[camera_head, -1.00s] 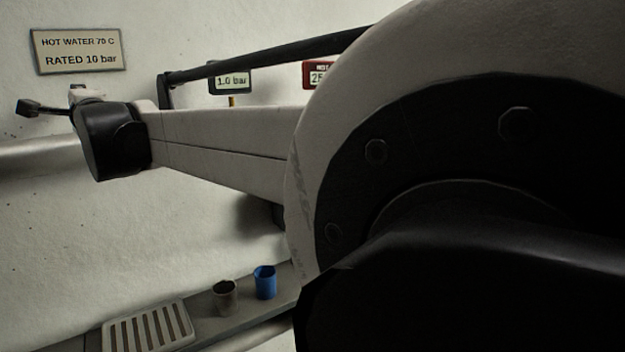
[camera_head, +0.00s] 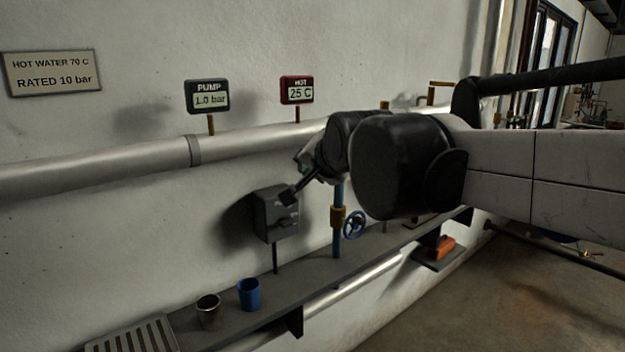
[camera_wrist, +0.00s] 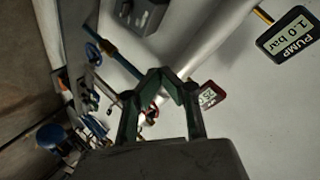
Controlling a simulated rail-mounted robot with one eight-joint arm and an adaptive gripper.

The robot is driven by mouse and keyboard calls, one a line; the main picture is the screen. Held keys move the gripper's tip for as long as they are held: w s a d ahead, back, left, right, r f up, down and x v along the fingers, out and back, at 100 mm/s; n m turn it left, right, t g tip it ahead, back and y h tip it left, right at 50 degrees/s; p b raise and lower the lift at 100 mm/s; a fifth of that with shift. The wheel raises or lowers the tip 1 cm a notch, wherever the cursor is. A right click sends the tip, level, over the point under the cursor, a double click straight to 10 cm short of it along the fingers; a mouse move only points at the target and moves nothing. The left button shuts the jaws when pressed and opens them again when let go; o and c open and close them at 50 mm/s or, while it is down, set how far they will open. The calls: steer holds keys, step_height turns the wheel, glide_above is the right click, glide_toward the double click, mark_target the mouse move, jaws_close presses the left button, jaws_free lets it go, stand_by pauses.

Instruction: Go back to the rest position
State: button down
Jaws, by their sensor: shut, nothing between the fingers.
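My gripper (camera_wrist: 160,74) shows in the wrist view with its two green fingers angled together and nothing between them. In the head view my arm reaches in from the right. Its wrist hangs in front of the wall pipe and largely hides the gripper. The gripper holds nothing and appears clear of the shelf.
A grey shelf (camera_head: 335,270) carries a blue cup (camera_head: 249,294), a dark metal cup (camera_head: 208,310) and a slatted rack (camera_head: 132,338).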

steer(key=s+d+f+n+g+h+p, duration=0.2)
steer(key=s+d+f, duration=0.7)
steer(key=s, duration=0.4)
steer(key=s+d+f+n+g+h+p, duration=0.2)
steer(key=s+d+f+n+g, duration=0.1)
steer(key=s+d+f, duration=0.6)
steer(key=s+d, duration=0.3)
steer(key=s, duration=0.1)
steer(key=shift+d, duration=0.2)
steer(key=c, duration=2.4)
jaws_free()
